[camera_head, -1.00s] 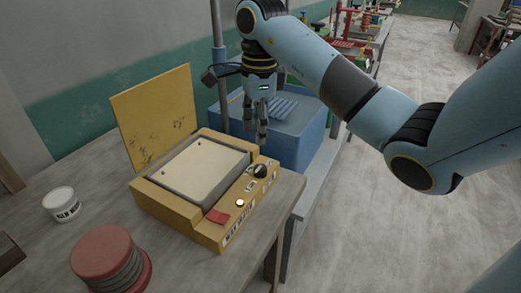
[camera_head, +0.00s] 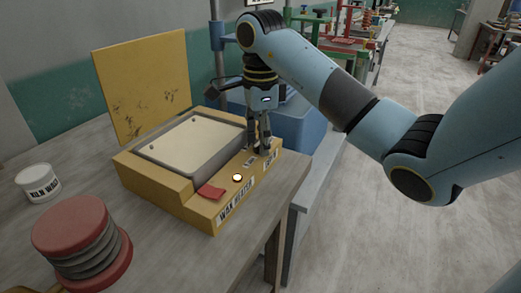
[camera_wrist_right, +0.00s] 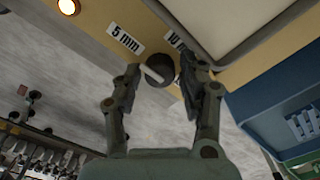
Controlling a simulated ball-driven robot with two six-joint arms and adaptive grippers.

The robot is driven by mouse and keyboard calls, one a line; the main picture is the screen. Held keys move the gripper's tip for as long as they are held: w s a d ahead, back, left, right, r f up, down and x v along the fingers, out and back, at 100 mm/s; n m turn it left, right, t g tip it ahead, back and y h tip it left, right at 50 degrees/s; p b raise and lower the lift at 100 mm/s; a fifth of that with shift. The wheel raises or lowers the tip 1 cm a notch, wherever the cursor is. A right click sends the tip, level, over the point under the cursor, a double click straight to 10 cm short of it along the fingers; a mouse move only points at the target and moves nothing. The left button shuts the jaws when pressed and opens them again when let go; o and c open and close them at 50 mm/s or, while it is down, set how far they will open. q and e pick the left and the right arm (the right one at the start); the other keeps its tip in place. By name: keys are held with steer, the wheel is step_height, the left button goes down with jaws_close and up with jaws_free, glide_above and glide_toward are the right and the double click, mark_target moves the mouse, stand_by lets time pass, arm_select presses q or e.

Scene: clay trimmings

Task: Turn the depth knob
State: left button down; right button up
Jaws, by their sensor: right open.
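The depth knob (camera_wrist_right: 158,69) is round and black with a white pointer bar, on the front edge of the yellow wax melter box (camera_head: 165,195). In the wrist view the bar lies on the knob's left side, below the "5 mm" label (camera_wrist_right: 125,38). A second label, partly covered, is to the right. My right gripper (camera_head: 260,150) points down at the knob and mostly hides it in the head view. In the wrist view the right gripper (camera_wrist_right: 164,76) is open, one finger on each side of the knob. Contact cannot be told. My left gripper is out of view.
A lit round light (camera_head: 237,178) and a red tab (camera_head: 210,192) sit on the same front edge. The raised yellow lid (camera_head: 140,85) stands behind. A white tub (camera_head: 38,183) and a red spool (camera_head: 80,230) are at left. A blue bin (camera_head: 300,130) stands beyond the table.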

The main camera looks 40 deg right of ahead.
jaws_close()
stand_by(0.3)
